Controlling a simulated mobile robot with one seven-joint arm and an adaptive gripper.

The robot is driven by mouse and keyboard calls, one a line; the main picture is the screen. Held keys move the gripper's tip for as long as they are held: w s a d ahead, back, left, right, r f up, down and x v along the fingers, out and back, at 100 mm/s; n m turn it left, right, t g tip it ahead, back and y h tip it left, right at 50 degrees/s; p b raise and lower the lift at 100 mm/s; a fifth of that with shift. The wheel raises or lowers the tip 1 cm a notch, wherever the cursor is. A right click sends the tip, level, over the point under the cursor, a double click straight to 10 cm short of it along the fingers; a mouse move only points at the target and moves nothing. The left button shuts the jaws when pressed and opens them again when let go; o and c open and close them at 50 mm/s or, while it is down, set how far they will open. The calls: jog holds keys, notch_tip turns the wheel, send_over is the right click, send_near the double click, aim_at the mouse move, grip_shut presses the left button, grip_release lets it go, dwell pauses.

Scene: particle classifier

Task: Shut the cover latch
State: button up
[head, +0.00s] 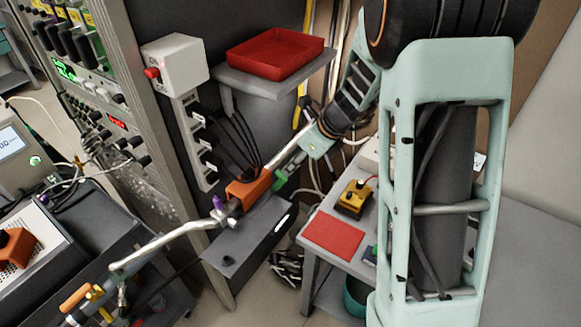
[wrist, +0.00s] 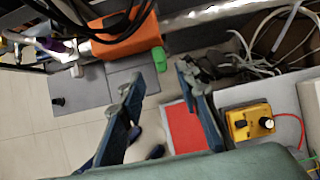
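An orange cover-like block (head: 248,188) sits in line with a silver tube, above a dark grey box. A green tab (head: 280,180) stands at its right end and a purple piece (head: 217,202) at its left. I cannot tell surely which part is the latch. In the wrist view the orange block (wrist: 125,38) and green tab (wrist: 158,59) lie beyond my fingertips. My gripper (wrist: 157,82) is open, its two dark fingers apart with nothing between them. The green tab shows just past the gap, apart from the fingers. In the head view I cannot make out the fingers.
A small table on the right holds a red mat (head: 333,236) and a yellow box (head: 355,197). A red tray (head: 276,53) rests on a grey shelf above the orange block. Black cables (head: 237,140) hang close above the block. Instrument racks stand at the left.

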jog(key=shift+c, duration=0.9)
jog(key=s+d+f+y+b, duration=0.1)
jog(key=s+f+b, duration=0.1)
jog(key=f+b, duration=0.1)
jog(key=s+d+f+y+b, duration=0.1)
jog(key=d+f+b, duration=0.1)
jog(key=f+b, duration=0.1)
jog(key=s+d+f+y+b, duration=0.1)
jog(key=s+f+b, duration=0.1)
jog(key=f+b, duration=0.1)
jog(key=shift+s+d, duration=0.25)
jog(key=shift+s, duration=0.1)
grip_shut()
jog(key=s+d+t+y+b, duration=0.35)
jog(key=d+t+b, duration=0.25)
jog(key=b, duration=0.4)
jog(key=r+x, duration=0.2)
jog(key=x, duration=1.1)
jog(key=shift+w+a+r+y, duration=0.25)
jog(key=shift+w+a+y, duration=0.1)
jog(key=shift+w+a, duration=0.15)
